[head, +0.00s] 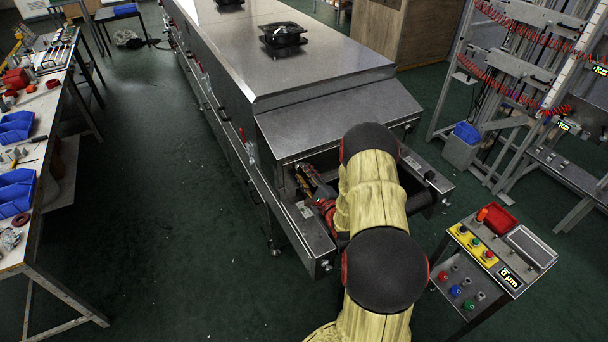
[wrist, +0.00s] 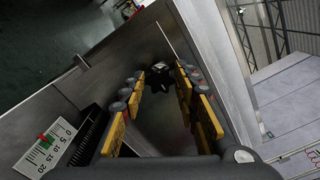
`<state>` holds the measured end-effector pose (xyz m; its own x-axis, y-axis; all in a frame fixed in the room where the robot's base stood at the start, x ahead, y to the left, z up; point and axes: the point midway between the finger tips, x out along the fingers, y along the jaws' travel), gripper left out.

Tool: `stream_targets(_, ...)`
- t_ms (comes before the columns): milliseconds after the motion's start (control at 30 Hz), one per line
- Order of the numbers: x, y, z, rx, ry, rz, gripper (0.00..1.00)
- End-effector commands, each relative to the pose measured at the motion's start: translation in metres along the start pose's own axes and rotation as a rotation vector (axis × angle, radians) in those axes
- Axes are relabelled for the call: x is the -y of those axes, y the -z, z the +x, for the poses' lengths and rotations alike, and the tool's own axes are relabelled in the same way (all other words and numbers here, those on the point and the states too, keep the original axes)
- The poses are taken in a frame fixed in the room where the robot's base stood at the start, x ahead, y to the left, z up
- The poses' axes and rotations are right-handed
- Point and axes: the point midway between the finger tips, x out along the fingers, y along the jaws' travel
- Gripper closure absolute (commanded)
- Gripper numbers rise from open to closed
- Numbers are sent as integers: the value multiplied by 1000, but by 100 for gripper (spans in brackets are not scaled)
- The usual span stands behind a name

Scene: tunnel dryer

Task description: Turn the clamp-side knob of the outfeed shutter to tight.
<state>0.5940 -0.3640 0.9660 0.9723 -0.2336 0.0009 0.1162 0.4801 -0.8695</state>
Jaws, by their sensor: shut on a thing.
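My gripper (wrist: 160,90) shows in the wrist view with its yellow-padded fingers around a small black knob (wrist: 158,76), shut on it. The fingers hide part of the knob, and I cannot read its turn position or tell for certain that it is the clamp-side one. In the head view my gripper (head: 304,182) reaches under the sloped hood at the dryer's outfeed end. My arm hides much of the shutter area there. A scale plate (wrist: 42,150) with numbers from 0 up and a red and green pointer is at the lower left of the wrist view.
The steel dryer (head: 310,75) fills the upper middle. Side rails (head: 310,240) flank the outfeed opening close to my arm. A control console (head: 495,260) stands at right, a workbench (head: 60,130) with blue bins at left. The green floor between is clear.

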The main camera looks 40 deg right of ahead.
Motion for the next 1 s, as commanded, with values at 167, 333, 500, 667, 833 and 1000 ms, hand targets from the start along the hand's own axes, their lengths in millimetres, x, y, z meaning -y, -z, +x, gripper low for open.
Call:
stream_targets(167,-2,2,-1,-5,-3,6,94)
stream_targets(333,-2,2,-1,-5,-4,6,94)
stream_targets(500,-2,1,-1,-4,-3,5,61)
stream_targets(667,-1,1,-1,-2,-2,4,52)
stream_targets(833,-1,0,0,-1,-1,3,51)
stream_targets(1000,0,0,-2,-1,-1,3,51)
